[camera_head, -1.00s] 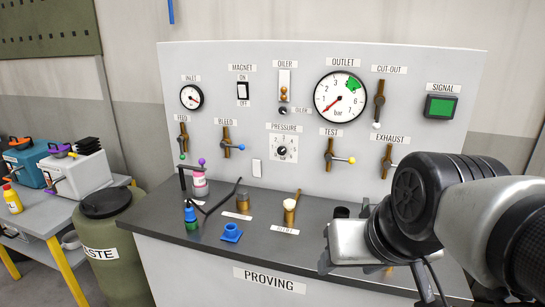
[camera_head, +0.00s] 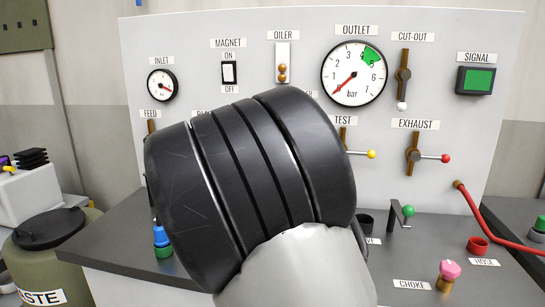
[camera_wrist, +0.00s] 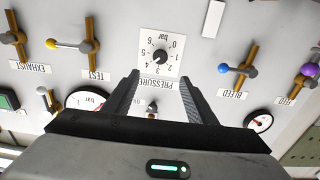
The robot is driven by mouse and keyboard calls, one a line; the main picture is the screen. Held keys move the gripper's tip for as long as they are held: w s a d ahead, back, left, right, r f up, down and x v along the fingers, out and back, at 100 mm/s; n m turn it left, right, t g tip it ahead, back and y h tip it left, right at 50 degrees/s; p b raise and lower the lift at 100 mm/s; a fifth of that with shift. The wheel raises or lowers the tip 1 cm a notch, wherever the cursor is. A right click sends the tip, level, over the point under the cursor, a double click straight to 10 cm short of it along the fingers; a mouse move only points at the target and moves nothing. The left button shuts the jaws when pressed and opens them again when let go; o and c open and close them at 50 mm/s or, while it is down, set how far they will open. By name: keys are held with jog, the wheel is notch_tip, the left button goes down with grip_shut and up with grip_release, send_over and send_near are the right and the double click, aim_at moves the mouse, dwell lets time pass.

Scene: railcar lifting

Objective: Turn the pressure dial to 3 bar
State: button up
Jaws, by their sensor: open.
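The pressure dial (camera_wrist: 160,57) is a dark round knob on a white square scale plate, upside down in the wrist view. Its pointer is too small to read surely. In the head view my arm hides the dial. My gripper (camera_wrist: 158,77) is open and empty, its two fingers reaching toward the plate, with the knob framed just beyond and between the tips. I see no contact. The outlet gauge (camera_head: 354,74) has its red needle at the low end, near 0, and a green band between about 4 and 5.
The test lever (camera_wrist: 70,45) and bleed lever (camera_wrist: 238,70) flank the dial. The exhaust lever (camera_head: 428,157) and cut-out lever (camera_head: 403,78) are on the panel's right. Below, the counter holds a green-knobbed crank (camera_head: 403,213) and a pink-topped choke (camera_head: 449,272).

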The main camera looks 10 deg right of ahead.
jog(key=b+x, duration=0.1)
jog(key=x, duration=1.5)
jog(key=shift+b, duration=0.3)
jog(key=shift+f, duration=0.1)
jog(key=shift+s, duration=0.1)
jog(key=c, duration=1)
jog(key=shift+c, duration=0.2)
jog(key=shift+p, duration=0.4)
